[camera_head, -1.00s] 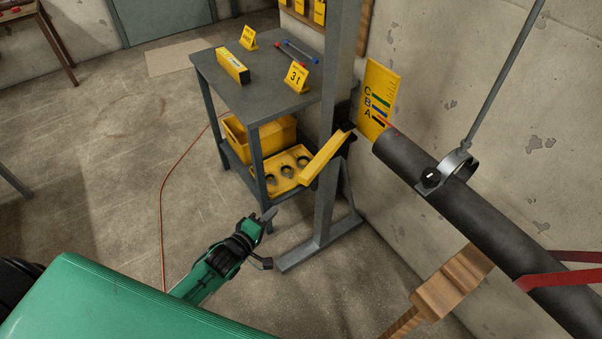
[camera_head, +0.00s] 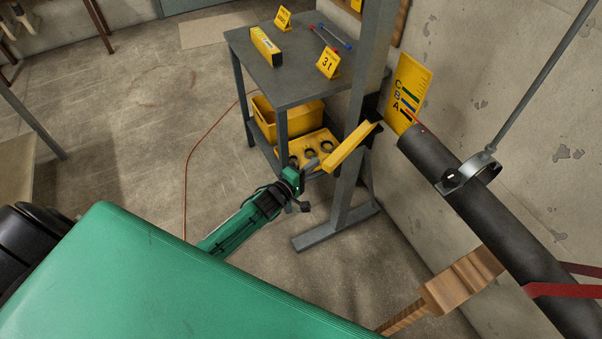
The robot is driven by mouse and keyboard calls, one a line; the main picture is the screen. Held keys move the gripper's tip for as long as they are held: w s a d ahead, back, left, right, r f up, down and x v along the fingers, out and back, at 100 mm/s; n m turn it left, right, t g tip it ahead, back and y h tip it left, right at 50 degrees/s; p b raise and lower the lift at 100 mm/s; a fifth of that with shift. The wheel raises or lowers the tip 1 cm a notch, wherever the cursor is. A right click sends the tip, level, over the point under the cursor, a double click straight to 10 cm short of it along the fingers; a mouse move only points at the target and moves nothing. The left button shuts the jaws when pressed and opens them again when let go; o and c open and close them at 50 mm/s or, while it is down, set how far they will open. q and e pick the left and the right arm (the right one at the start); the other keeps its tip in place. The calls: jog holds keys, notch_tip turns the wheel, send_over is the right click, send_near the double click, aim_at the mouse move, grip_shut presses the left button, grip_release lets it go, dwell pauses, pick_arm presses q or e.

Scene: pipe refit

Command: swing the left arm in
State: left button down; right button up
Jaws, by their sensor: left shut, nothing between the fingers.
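My left arm is green and black and comes in from the lower left. Its gripper (camera_head: 309,167) is shut and empty. In the picture its tip lies in front of the lower shelf of the grey cart, beside the yellow tray with round holes (camera_head: 292,150). I cannot tell how far the gripper is from the tray. My right gripper is out of view.
A grey post (camera_head: 352,165) with a yellow angled bracket (camera_head: 347,150) stands close right. A black pipe (camera_head: 450,185) hangs in a clamp (camera_head: 470,172) by the wall.

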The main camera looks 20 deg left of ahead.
aim_at(325, 170)
pick_arm(q)
jog(key=d+p, duration=0.1)
jog(key=d, duration=0.3)
jog(key=shift+w+d, duration=0.1)
dwell(0.4)
